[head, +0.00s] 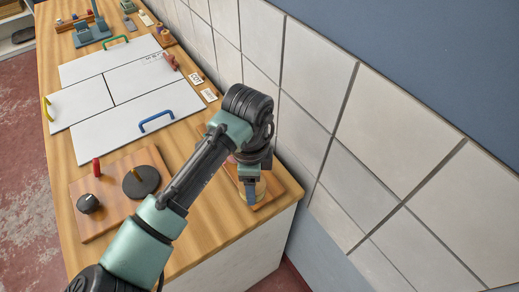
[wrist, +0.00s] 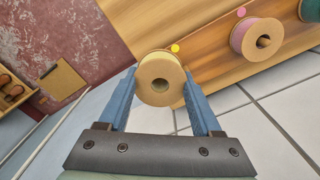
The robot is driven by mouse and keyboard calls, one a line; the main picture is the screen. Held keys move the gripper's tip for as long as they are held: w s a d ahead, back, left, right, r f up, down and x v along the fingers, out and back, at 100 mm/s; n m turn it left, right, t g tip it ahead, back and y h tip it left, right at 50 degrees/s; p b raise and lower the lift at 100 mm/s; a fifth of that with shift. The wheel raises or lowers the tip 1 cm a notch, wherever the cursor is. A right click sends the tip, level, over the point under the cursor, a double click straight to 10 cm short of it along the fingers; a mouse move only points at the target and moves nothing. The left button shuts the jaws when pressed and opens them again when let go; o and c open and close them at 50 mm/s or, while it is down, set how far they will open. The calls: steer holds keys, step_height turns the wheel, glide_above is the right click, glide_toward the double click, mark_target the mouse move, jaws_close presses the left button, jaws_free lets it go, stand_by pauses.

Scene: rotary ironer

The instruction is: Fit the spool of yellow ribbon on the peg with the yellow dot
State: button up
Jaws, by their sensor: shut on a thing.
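The spool of yellow ribbon (wrist: 161,70) is between the two blue fingers of my gripper (wrist: 160,99), which is shut on it. A yellow dot (wrist: 175,48) shows on the wooden board just beyond the spool's rim. The peg belonging to that dot is hidden by the spool, and I cannot tell whether the spool is around it. In the head view my gripper (head: 251,190) points down over the near end of the board, with part of the spool (head: 261,187) beside the fingers.
A pink spool (wrist: 250,38) stands on the board (wrist: 210,70) beside a pink dot (wrist: 241,12), with a green spool (wrist: 312,10) farther right. The tiled wall (head: 300,150) rises close by. A panel with knobs (head: 112,205) lies left of my arm.

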steer(key=w+r+m, duration=0.1)
steer(key=m, duration=0.3)
steer(key=w+d+r+m, duration=0.1)
steer(key=w+r+m, duration=0.1)
steer(key=m, duration=0.3)
steer(key=w+r+m+p, duration=0.1)
steer(key=w+m, duration=0.1)
steer(key=m, duration=0.2)
steer(key=shift+d+r+m, duration=0.25)
steer(key=shift+d+m, duration=0.05)
steer(key=shift+d, duration=0.05)
steer(key=shift+s, duration=0.1)
steer(key=shift+f+b, duration=0.95)
steer(key=shift+f, duration=1.1)
steer(key=shift+f, duration=0.3)
steer(key=shift+f+b, duration=0.4)
steer(key=shift+f, duration=0.4)
steer(key=shift+f+b, duration=0.5)
steer(key=shift+f, duration=0.35)
steer(key=shift+f, duration=0.15)
